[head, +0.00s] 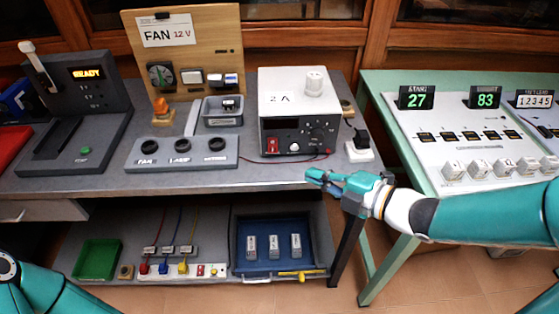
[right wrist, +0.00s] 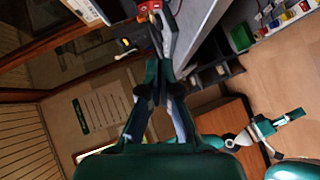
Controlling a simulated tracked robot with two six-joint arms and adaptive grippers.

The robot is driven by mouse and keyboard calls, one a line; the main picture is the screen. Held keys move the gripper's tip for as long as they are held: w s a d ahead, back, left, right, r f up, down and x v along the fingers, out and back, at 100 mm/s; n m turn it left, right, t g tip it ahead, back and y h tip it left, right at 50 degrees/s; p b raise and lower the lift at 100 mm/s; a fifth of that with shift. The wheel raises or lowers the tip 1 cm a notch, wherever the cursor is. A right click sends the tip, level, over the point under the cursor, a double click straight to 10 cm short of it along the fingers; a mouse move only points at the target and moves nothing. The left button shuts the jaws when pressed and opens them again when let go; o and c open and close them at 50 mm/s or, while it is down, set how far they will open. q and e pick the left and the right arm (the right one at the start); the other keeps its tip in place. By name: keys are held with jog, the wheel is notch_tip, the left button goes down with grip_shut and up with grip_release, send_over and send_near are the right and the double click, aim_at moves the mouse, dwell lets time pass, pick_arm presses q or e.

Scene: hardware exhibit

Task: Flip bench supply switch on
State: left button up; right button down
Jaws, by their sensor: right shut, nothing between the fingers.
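The bench supply (head: 283,134) stands on the grey bench in the head view, with a white top and a dark front panel. Its red switch (head: 271,146) sits at the lower left of that panel. Its position is too small to read. My right gripper (head: 308,176) is shut and empty, in front of the bench edge. It points left, below and right of the switch, apart from it. In the right wrist view its shut fingers (right wrist: 160,68) show at the middle. A small left gripper (right wrist: 290,118) shows at lower right there; its jaws are unclear.
A grey panel with several black knobs (head: 182,153) stands left of the supply. A thin red lead lies before the supply, and a white block with a black plug (head: 359,148) stands at its right. A green-framed table (head: 385,90) adjoins at right.

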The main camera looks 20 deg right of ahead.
aim_at(273, 146)
jog(key=shift+w+a, duration=0.1)
jog(key=shift+w, duration=0.05)
jog(key=x, duration=0.9)
jog(key=shift+w+a+f, duration=0.15)
jog(key=w, duration=0.1)
jog(key=w+f, duration=0.1)
jog(key=w+d, duration=0.1)
jog(key=w, duration=0.1)
jog(key=shift+f, duration=0.2)
